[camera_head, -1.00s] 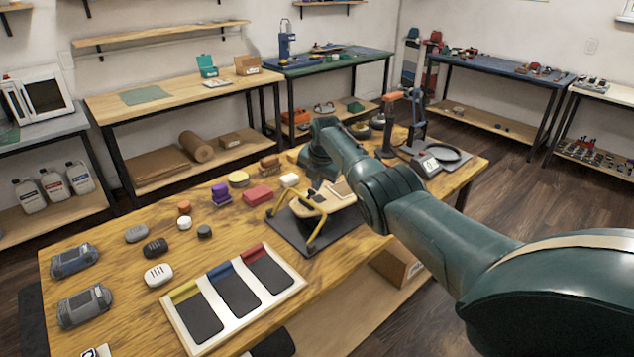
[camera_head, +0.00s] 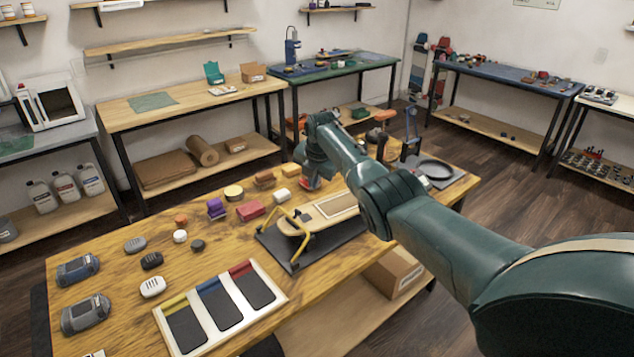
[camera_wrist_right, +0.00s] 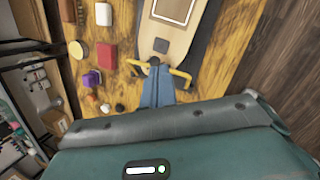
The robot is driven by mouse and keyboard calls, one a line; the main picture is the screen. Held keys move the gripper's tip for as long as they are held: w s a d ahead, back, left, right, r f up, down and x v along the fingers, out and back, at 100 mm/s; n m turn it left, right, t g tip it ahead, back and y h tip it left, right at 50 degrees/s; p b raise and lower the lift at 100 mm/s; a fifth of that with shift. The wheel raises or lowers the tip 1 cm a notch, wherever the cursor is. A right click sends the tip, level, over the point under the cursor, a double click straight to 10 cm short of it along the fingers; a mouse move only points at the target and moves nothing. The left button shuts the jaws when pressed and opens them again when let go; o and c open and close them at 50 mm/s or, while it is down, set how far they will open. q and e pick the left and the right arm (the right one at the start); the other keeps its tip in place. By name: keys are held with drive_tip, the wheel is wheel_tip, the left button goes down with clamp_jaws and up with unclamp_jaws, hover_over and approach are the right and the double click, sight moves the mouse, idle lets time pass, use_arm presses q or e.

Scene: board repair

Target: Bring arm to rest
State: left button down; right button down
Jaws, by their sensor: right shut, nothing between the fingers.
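My right arm (camera_head: 435,215) reaches in from the right over the wooden workbench (camera_head: 110,330). Its wrist bends down at the far end, near the bench's back edge. My right gripper (camera_wrist_right: 158,85) shows in the right wrist view as blue-grey fingers, shut and empty. In that view the fingers overlap the yellow-handled stand (camera_wrist_right: 181,76) at the end of the skateboard deck (camera_wrist_right: 165,40); whether they touch it I cannot tell. In the head view the deck (camera_head: 322,211) lies on a dark mat (camera_head: 325,248). My left gripper is not in view.
A white tray with three dark pads (camera_head: 218,318) lies at the front of the bench. Small blocks, a red block (camera_head: 250,211) and a purple one (camera_head: 216,208) among them, stand behind it. Two grey devices (camera_head: 86,314) lie at the left. A magnifier ring (camera_head: 436,168) is at the far right.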

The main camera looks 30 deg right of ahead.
idle(0.5)
drive_tip(key=s+a+f+m, duration=0.9)
drive_tip(key=s+a+f, duration=0.5)
drive_tip(key=s+f, duration=0.25)
drive_tip(key=s+a+r+m, duration=0.3)
drive_tip(key=s+m, duration=0.1)
drive_tip(key=s, duration=0.5)
drive_tip(key=s+a+r+m+y, duration=0.15)
drive_tip(key=s+m, duration=0.25)
drive_tip(key=s, duration=0.5)
drive_tip(key=s+a+r+m, duration=0.3)
drive_tip(key=s+a+m, duration=0.1)
drive_tip(key=s, duration=0.5)
drive_tip(key=w+a+f+t+y, duration=0.1)
drive_tip(key=w+a+f+t, duration=0.1)
drive_tip(key=f, duration=0.3)
drive_tip(key=w+a+f+t+y, duration=0.1)
drive_tip(key=w+a+f+t, duration=0.2)
drive_tip(key=f+t, duration=0.1)
drive_tip(key=shift+f+n, duration=0.3)
drive_tip(key=shift+f, duration=0.3)
